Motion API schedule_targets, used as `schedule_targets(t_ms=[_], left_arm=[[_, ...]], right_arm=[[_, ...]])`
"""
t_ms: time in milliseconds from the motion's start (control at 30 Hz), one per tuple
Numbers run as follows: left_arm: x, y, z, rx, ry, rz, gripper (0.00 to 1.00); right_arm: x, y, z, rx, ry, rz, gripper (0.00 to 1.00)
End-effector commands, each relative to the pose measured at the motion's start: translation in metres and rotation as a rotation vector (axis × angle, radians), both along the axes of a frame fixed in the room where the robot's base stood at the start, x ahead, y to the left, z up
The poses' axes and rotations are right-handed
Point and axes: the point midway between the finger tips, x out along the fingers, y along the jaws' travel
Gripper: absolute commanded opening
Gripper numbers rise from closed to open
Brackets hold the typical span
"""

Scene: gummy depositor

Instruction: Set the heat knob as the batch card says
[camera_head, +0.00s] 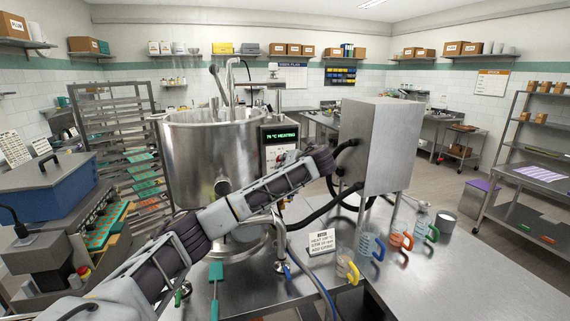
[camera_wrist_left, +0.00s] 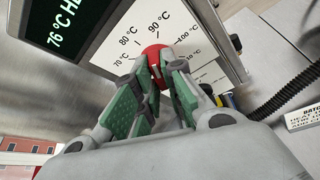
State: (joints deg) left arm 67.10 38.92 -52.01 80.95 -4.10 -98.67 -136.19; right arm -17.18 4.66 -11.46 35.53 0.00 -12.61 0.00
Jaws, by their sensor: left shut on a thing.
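The red heat knob (camera_wrist_left: 153,51) sits on a white dial plate (camera_wrist_left: 136,27) printed with temperatures, 70, 80 and 90 °C among them. My left gripper (camera_wrist_left: 156,72) is shut on the knob, with its green-padded fingers on either side. The fingers cover much of the knob, and its setting cannot be told. The display (camera_head: 280,136) above the dial reads 76 °C HEATING and shows partly in the left wrist view (camera_wrist_left: 66,22). The batch card (camera_head: 321,242) stands on the steel table; its small text mentions heat, but I cannot read the temperature surely. My right gripper is out of view.
A large steel kettle (camera_head: 192,160) stands left of the panel. A steel box (camera_head: 379,145) with black hoses is close on the right. Handled jugs, including a blue-handled one (camera_head: 370,243), stand near the card. The table's front right is clear.

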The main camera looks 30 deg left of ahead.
Motion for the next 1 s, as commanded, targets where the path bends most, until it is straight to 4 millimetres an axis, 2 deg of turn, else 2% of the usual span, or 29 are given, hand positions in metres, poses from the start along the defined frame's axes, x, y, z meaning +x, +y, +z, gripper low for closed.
schedule_targets(t_ms=[500, 1000], left_arm=[[0.0014, -0.0005, -0.0022, 0.318, 0.373, 0.004, 0.0], [0.0017, -0.0008, -0.0034, 0.488, 0.573, 0.004, 0.0]], right_arm=[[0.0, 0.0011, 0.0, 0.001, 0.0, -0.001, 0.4], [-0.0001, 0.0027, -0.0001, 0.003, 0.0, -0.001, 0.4]])
